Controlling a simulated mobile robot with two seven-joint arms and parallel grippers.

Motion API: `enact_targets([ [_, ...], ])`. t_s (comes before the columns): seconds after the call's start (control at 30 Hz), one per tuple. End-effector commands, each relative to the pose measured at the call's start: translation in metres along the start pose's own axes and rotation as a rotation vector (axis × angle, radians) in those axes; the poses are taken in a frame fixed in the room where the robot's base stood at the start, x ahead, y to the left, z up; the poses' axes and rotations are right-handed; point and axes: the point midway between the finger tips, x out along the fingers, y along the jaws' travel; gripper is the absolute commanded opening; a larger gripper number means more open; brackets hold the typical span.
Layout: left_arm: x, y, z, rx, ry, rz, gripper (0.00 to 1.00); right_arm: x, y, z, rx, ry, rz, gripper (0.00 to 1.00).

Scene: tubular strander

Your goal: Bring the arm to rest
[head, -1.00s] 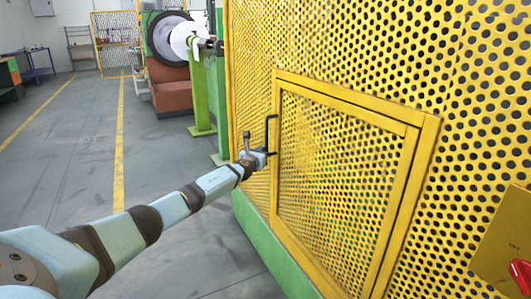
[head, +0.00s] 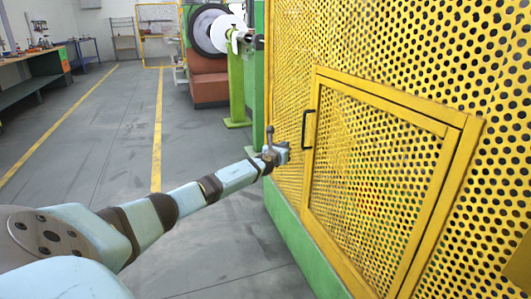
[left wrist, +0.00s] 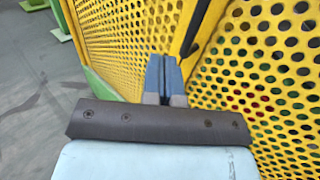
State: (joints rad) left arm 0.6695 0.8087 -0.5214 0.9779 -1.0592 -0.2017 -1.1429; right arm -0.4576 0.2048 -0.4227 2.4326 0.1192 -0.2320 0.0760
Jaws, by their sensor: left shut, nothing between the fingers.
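My left arm reaches forward from the lower left in the head view. Its gripper (head: 284,154) is beside the yellow perforated guard, just left of the black door handle (head: 307,130), and looks apart from it. In the left wrist view the two blue-grey fingers (left wrist: 163,75) are shut together with nothing between them. The yellow mesh door (head: 375,180) stands closed in its frame. My right gripper is not in view.
The yellow guard wall (head: 405,50) on its green base (head: 308,245) fills the right side. A large reel (head: 212,30) on a green stand is ahead. Grey floor with a yellow line (head: 157,130) is clear at left. A workbench (head: 35,80) stands far left.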

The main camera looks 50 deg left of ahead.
Motion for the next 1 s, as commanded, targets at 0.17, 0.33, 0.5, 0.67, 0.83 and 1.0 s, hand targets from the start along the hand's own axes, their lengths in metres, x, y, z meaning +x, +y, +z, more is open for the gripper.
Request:
enact_targets([
  [0.17,-0.033,0.017,0.000,0.003,0.005,-0.002,0.00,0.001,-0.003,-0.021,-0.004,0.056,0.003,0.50],
  [0.33,-0.055,0.029,-0.002,0.002,0.005,-0.001,0.00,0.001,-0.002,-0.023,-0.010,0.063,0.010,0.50],
  [0.5,-0.066,0.035,-0.002,0.001,0.005,-0.002,0.00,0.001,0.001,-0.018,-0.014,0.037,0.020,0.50],
  [0.67,-0.069,0.037,-0.002,0.001,0.004,-0.002,0.00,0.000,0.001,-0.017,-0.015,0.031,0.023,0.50],
  [0.83,-0.069,0.037,-0.002,0.001,0.004,-0.002,0.00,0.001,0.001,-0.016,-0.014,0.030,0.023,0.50],
  [1.0,-0.069,0.036,-0.003,0.001,0.005,-0.002,0.00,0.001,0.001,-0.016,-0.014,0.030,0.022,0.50],
])
